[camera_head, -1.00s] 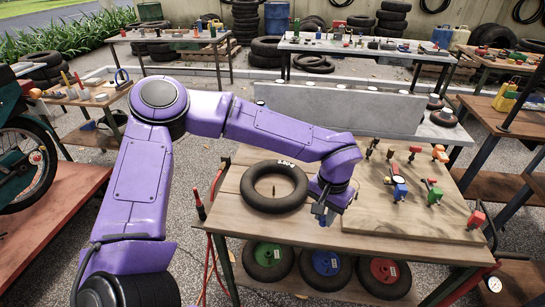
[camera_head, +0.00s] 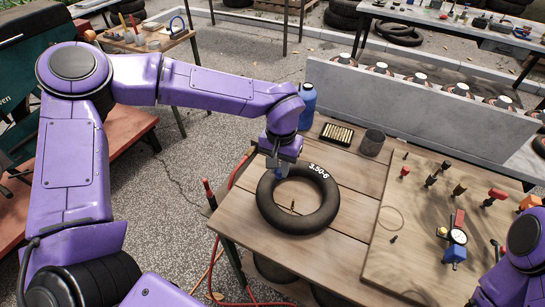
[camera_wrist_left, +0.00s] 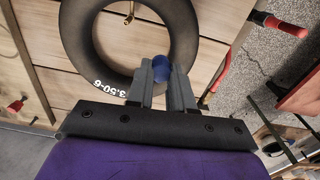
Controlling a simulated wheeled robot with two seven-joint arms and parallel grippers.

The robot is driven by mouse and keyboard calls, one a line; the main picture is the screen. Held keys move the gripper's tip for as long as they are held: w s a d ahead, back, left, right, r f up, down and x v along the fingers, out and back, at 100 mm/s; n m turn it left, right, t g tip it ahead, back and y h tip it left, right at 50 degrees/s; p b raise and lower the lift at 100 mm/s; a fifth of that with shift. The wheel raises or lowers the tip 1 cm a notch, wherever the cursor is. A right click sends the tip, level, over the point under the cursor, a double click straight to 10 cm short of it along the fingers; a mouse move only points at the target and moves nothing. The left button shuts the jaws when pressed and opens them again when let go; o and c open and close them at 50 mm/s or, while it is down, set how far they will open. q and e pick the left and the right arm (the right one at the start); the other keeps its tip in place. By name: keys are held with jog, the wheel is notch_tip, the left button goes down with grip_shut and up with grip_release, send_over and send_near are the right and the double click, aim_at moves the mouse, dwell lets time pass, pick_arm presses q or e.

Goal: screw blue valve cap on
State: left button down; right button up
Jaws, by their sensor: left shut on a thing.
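The black inner tube (camera_head: 330,205) marked 3.50-6 lies flat on the wooden cart top, and it also shows in the left wrist view (camera_wrist_left: 190,35). Its brass valve stem (camera_head: 292,206) stands inside the ring, and shows at the top of the left wrist view (camera_wrist_left: 130,14). My left gripper (camera_head: 279,172) is over the tube's back-left edge, apart from the stem. In the left wrist view its fingers (camera_wrist_left: 163,72) are shut on the round blue valve cap (camera_wrist_left: 162,67). Of my right arm only a purple link shows at the lower right; its gripper is not visible.
A board (camera_head: 400,235) with several valves and a gauge (camera_head: 458,236) lies right of the tube. A blue bottle (camera_head: 307,107), a small tray (camera_head: 337,134) and a dark cup (camera_head: 373,142) stand behind. A red hose (camera_head: 233,180) hangs at the cart's left edge.

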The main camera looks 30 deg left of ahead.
pick_arm(q)
jog(key=shift+s+d+r+n+p, duration=1.1)
jog(key=shift+d+n+p, duration=1.55)
jog(key=shift+p, duration=1.05)
notch_tip(320, 180, down, 6)
jog(key=shift+s+r+b, duration=0.1)
jog(key=shift+r+b, duration=0.05)
jog(key=shift+b, duration=0.95)
jog(key=shift+p, duration=0.5)
